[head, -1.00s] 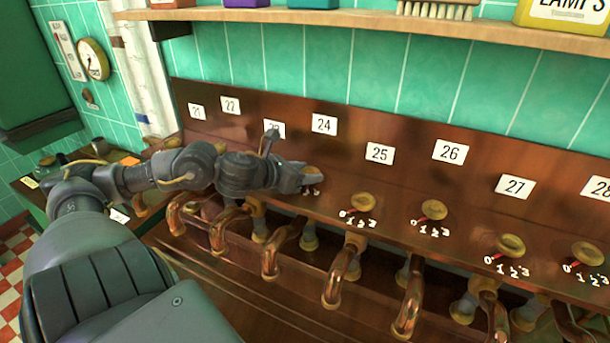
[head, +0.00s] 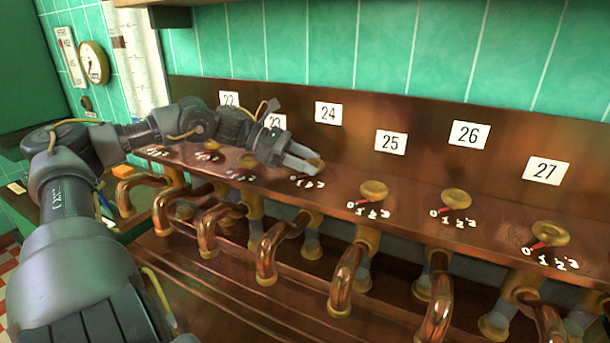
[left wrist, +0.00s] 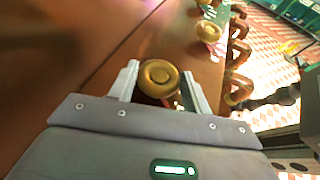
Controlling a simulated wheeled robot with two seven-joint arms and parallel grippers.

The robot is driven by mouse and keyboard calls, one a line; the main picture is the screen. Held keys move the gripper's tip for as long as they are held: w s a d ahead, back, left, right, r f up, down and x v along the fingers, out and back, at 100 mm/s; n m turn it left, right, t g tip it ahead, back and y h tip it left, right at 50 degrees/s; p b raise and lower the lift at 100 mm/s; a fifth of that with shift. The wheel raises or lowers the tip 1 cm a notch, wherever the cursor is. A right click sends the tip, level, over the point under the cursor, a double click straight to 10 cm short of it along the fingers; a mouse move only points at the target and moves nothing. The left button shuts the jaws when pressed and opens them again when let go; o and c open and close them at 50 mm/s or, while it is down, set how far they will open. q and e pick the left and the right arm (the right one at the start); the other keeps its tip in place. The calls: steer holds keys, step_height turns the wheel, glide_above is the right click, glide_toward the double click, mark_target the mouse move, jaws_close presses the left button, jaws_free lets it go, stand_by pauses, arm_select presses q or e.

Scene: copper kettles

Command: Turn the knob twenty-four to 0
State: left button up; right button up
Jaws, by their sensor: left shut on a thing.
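Knob twenty-four (head: 314,164) is a round brass knob on the brown wooden ledge below the white label 24 (head: 328,112). My left gripper (head: 301,158) reaches it from the left and is shut on it. In the left wrist view the knob (left wrist: 158,77) sits between the two pale fingers of the left gripper (left wrist: 162,84). White scale marks (head: 309,182) show in front of the knob. The fingers and knob partly cover its pointer, so I cannot read its setting. My right gripper is not in view.
Similar brass knobs stand along the ledge, with knob twenty-five (head: 373,190) and knob twenty-six (head: 455,198) to the right. Knob twenty-three (head: 250,161) is to the left, near my wrist. Copper spouts (head: 347,281) hang below the ledge. The labelled backboard rises behind.

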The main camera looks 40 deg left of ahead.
arm_select(q)
steer(key=shift+f, duration=0.2)
steer(key=shift+w+r+m+g+h+b, duration=0.1)
steer(key=shift+m+g+h+b, duration=0.2)
steer(key=shift+m+g+b, duration=0.15)
steer(key=shift+m, duration=0.25)
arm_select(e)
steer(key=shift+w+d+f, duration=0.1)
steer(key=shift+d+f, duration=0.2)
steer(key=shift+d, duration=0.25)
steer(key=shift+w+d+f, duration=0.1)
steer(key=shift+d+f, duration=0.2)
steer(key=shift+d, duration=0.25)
arm_select(q)
steer(key=shift+r, duration=0.1)
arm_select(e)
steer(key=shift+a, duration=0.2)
arm_select(q)
steer(key=o, duration=1)
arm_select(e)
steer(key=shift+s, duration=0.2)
arm_select(q)
steer(key=shift+a+g, duration=0.15)
steer(key=shift+g, duration=0.1)
